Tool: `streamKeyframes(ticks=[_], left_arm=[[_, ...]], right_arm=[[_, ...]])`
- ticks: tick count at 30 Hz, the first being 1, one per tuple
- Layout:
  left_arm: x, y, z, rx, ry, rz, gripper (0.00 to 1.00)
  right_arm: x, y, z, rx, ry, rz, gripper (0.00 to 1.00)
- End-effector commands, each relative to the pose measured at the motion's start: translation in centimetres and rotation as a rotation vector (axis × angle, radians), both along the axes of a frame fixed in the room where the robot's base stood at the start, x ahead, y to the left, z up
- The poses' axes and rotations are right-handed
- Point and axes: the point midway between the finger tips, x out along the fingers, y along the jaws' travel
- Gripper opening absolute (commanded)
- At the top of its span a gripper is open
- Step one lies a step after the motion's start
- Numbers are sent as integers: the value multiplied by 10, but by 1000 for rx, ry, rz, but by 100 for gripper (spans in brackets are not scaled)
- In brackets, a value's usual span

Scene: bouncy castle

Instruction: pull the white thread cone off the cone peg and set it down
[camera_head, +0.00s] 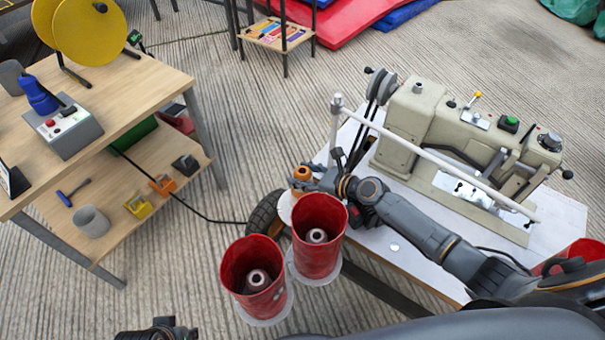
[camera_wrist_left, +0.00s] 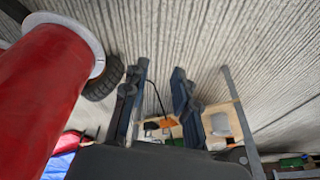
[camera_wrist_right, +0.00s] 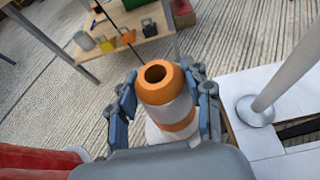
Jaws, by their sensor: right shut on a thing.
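The white thread cone (camera_wrist_right: 177,112) shows in the right wrist view as a white body with orange bands and a dark hole in its orange top. No peg shows in that hole. My right gripper (camera_head: 318,181) is shut around it, one finger on each side. In the head view only its orange top (camera_head: 302,173) shows clearly, above a pale disc (camera_head: 285,207); I cannot tell whether it touches the disc. My left gripper (camera_wrist_left: 157,100) is open and empty, low in the head view (camera_head: 157,333), with a red cylinder (camera_wrist_left: 38,85) beside it.
Two red cylinders with spools inside (camera_head: 318,258) (camera_head: 262,303) stand close to my right gripper. A sewing machine (camera_head: 430,130) and a white rail (camera_head: 435,160) are on the white table (camera_head: 555,215). A wooden workbench (camera_head: 140,85) stands left; open floor lies between.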

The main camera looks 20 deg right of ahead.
Motion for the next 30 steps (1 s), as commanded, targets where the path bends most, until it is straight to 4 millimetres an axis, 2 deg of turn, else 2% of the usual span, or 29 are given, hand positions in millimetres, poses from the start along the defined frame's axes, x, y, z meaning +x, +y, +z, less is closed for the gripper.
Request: streamKeyframes(ticks=[30], left_arm=[[0,-1,-31,1,18,-2,28]], right_arm=[[0,0,10,1,-2,0,8]])
